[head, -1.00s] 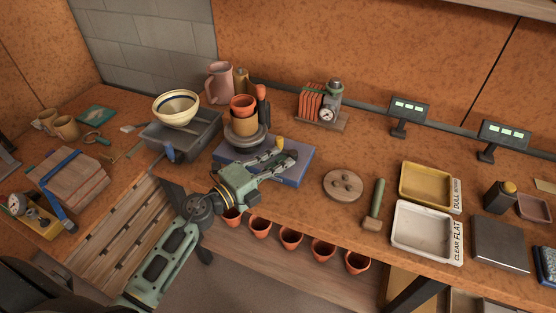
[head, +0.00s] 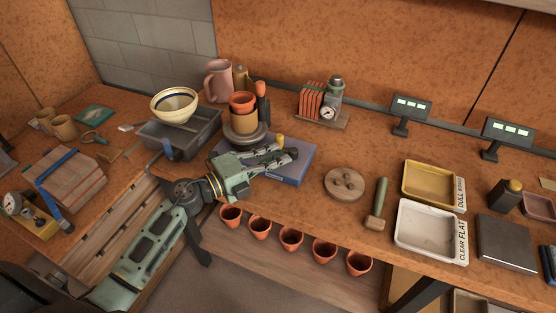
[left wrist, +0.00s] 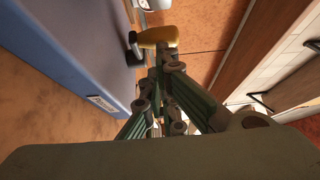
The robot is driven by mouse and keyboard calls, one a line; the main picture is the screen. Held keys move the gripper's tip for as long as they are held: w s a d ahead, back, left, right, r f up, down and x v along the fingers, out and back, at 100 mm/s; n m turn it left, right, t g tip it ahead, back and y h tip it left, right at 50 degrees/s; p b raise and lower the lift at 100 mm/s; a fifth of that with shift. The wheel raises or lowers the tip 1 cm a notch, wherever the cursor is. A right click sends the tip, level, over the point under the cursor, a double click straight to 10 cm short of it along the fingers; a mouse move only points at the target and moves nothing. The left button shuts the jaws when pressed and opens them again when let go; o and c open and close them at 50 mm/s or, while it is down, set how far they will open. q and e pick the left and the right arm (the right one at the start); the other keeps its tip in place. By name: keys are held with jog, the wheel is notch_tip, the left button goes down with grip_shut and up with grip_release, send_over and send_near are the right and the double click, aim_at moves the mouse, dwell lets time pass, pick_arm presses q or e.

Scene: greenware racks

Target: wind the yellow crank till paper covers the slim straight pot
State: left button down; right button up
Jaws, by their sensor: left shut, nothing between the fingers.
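The yellow crank handle (head: 280,139) stands up at the far side of the blue box (head: 300,168). In the left wrist view the yellow handle (left wrist: 158,36) lies just beyond my fingertips, on a dark crank arm. My left gripper (head: 291,152) reaches over the blue box with its tips close to the handle. It is shut and empty; I cannot tell whether it touches the handle. Behind it, a dark round stand carries a tan straight-sided pot (head: 243,123) with terracotta pots on top. I cannot tell whether this is the slim straight pot. I make out no paper covering it. My right gripper is out of view.
A grey tray (head: 206,136) with a striped bowl (head: 174,105) stands left of the box. A round wooden disc (head: 344,184) and a green-handled tool (head: 378,204) lie to the right. Several terracotta pots (head: 291,238) sit below the bench edge.

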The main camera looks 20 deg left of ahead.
pick_arm(q)
jog(key=shift+w+a+m+g+h+b, duration=0.25)
jog(key=shift+a+m+g+h+b, duration=0.15)
jog(key=shift+m+g+h+b, duration=0.35)
jog(key=shift+w+a, duration=0.45)
jog(key=shift+a, duration=0.05)
dwell(1.5)
